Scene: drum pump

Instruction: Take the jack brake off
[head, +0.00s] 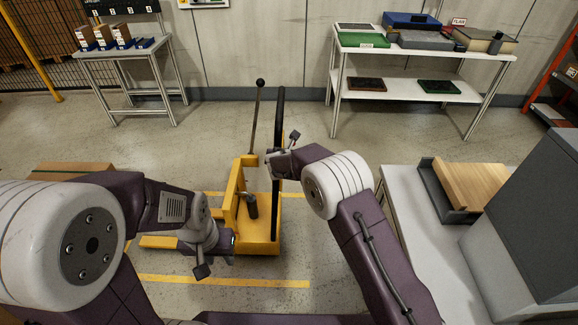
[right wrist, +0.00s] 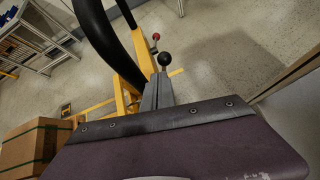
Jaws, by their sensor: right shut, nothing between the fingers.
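The yellow jack (head: 262,232) stands on the floor in the middle of the head view, with a tall black bar (head: 278,150) upright on it. A thin lever (head: 256,115) with a dark ball knob rises beside the bar. The right wrist view shows a black ball knob (right wrist: 164,58) just past my fingertips and a smaller red knob (right wrist: 156,36) beyond it. Which part is the brake is unclear. My right gripper (head: 268,156) is shut and empty beside the black bar; contact cannot be told. My left gripper (head: 233,241) is low at the jack's left side; its fingers are mostly hidden.
A grey bench (head: 412,205) with a wooden block in a dark tray (head: 450,190) stands at the right. A shelf table (head: 430,53) is at the back right, a smaller table (head: 120,52) at the back left. A cardboard box (head: 72,170) is at the left. Floor behind the jack is clear.

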